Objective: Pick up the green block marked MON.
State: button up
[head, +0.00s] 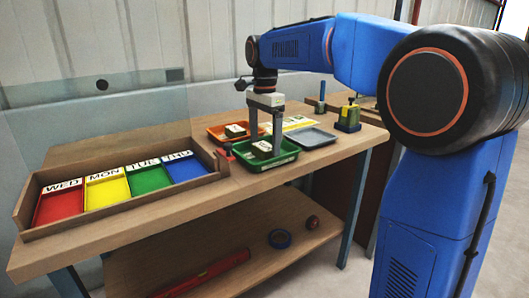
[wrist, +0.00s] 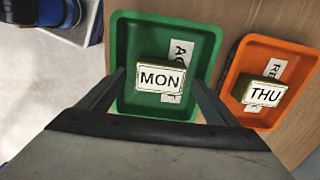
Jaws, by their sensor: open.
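The block marked MON (wrist: 160,78) lies in the green tray (wrist: 125,50) in the wrist view, its white label facing up toward the camera. Its visible side looks olive green. In the head view the block (head: 262,147) shows pale between the fingers, in the green tray (head: 284,158). My gripper (wrist: 159,80) is open, with one finger to the left of the block and one to the right. In the head view my gripper (head: 265,146) points straight down over the tray. Whether the fingers touch the block cannot be told.
The orange tray (wrist: 244,60) beside it holds a block marked THU (wrist: 264,92). A grey tray (head: 312,138) lies to the right. A wooden rack (head: 120,209) with red, yellow, green and blue bays stands left, near a clear panel (head: 90,110).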

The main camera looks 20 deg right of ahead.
jog(key=shift+f, duration=1)
jog(key=c, duration=1.2)
jog(key=shift+o, duration=0.2)
